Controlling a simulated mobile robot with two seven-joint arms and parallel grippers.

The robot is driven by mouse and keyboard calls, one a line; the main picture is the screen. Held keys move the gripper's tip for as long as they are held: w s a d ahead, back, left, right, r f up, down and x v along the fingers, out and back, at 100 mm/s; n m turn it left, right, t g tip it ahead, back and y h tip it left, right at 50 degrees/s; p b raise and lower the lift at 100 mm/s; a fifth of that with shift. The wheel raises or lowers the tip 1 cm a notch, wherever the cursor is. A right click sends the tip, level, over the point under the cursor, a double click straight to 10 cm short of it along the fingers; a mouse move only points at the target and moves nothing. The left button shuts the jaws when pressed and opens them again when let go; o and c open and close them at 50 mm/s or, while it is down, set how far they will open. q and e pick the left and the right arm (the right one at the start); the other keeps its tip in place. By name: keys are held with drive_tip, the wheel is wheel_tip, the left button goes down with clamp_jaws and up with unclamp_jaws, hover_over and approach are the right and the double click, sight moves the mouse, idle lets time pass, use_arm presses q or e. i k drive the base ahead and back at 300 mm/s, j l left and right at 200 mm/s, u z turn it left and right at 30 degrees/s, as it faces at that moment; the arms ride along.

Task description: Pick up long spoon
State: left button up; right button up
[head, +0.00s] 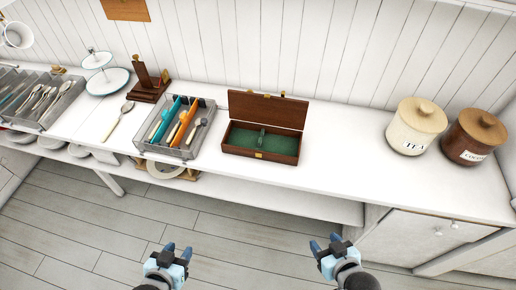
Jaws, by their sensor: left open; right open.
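A long spoon (119,120) with a dark bowl and a pale handle lies on the white counter, left of the small cutlery tray. Its bowl points toward the back right and its handle toward the front left. My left gripper (179,250) is open and empty in front of the counter, over the floor, below and to the right of the spoon. My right gripper (325,243) is open and empty, also in front of the counter, farther right. Both are well apart from the spoon.
A small wire cutlery tray (193,153) stands right of the spoon; a larger cutlery tray (22,118) stands left. An open wooden box (280,151), a tiered stand (108,82), a dark wooden holder (149,92), a tea canister (407,137) and a brown canister (462,148) share the counter (345,160).

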sight(128, 105)
drive_tip(key=i+j+z, duration=0.35)
drive_tip(key=j, duration=0.9)
drive_tip(key=j+z, duration=0.35)
drive_tip(key=j, duration=0.95)
drive_tip(key=j+z, duration=0.35)
drive_tip(key=j, duration=0.95)
drive_tip(key=k, duration=0.05)
